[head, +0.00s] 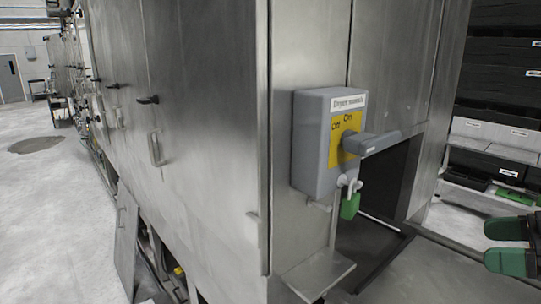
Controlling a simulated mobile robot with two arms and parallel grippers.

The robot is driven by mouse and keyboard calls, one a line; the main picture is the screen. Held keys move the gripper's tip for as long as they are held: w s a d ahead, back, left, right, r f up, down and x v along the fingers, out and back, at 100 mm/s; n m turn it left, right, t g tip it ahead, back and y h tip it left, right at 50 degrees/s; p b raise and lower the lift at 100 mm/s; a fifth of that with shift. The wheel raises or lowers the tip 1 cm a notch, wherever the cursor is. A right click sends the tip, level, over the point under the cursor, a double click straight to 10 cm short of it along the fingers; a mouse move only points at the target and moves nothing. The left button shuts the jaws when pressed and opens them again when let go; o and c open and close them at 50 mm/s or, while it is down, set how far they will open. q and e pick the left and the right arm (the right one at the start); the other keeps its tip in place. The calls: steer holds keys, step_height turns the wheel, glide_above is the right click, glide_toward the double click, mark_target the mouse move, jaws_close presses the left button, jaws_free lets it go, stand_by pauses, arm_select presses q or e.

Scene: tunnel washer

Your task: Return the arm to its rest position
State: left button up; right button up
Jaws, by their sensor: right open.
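My right gripper (500,245) reaches in at the lower right edge, with two dark green fingers apart and nothing between them. It is well to the right of the grey switch box (315,145) and apart from it. The box is on the corner of the steel washer cabinet (210,150). Its handle (370,143) sticks out to the right over a yellow On/Off plate (345,128). A green padlock (350,205) hangs below the handle, by the box's lower right side. My left gripper is not in view.
A small steel shelf (318,272) juts out below the box. A dark opening (378,190) is in the cabinet to its right. Shelving with black bins (500,95) stands at the right. A loose panel (126,240) leans at the lower left. The floor (45,210) at left is clear.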

steer(key=a+f+m+t+h, duration=0.2)
steer(key=a+f+h, duration=0.15)
steer(key=f, duration=0.85)
steer(key=a+f+m+t+h, duration=0.2)
steer(key=a+f, duration=0.2)
steer(key=f, duration=0.9)
steer(key=s+a+f+m+g+h, duration=0.3)
steer(key=s+f+g, duration=0.2)
steer(key=s, duration=0.5)
steer(key=s+a+f+m+g+h, duration=0.2)
steer(key=s+a+f+g, duration=0.3)
steer(key=s, duration=0.4)
step_height(320, 180, down, 28)
steer(key=s+d, duration=0.1)
steer(key=d, duration=0.1)
steer(key=s+d+f+g, duration=0.1)
steer(key=s+d+f, duration=0.1)
steer(key=s+f, duration=1.4)
steer(key=shift+d+n+b, duration=0.2)
steer(key=shift+n+b, duration=0.1)
steer(key=shift+b, duration=0.15)
